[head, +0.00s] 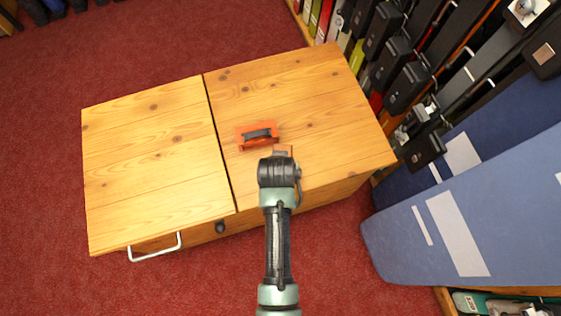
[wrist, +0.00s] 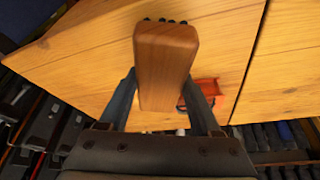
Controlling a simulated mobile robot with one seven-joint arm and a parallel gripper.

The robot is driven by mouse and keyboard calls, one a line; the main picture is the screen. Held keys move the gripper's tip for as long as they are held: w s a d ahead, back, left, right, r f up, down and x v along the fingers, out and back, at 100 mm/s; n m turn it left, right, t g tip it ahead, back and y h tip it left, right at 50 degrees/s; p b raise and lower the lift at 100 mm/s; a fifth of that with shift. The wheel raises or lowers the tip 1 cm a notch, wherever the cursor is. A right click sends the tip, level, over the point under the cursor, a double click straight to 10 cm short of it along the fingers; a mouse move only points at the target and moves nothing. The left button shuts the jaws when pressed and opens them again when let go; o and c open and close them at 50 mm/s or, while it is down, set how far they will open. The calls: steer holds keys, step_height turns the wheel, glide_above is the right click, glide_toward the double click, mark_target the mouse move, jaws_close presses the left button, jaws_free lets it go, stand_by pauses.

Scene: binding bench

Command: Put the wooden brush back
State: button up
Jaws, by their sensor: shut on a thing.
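The wooden brush (wrist: 165,52) is a brown block with dark bristle tufts showing at its far end in the wrist view. My gripper (wrist: 161,88) is shut on it, one finger on each side. In the head view, my gripper (head: 282,154) is over the right part of the wooden bench, and only a small brown bit of the brush shows past it. The gap between brush and bench top cannot be told. An orange-red holder (head: 243,138) with a dark piece in it sits on the bench just beyond my gripper; it is partly hidden behind a finger in the wrist view (wrist: 205,87).
The bench top (head: 150,150) is a pale wooden chest with a seam across it and a metal handle (head: 155,252) at its front left. Its left part is clear. Racks of dark gear (head: 405,85) and blue boards (head: 470,215) stand close on the right.

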step_height(320, 180, down, 4)
steer(key=shift+f+b, duration=0.15)
steer(key=shift+b, duration=0.55)
steer(key=o, duration=1.3)
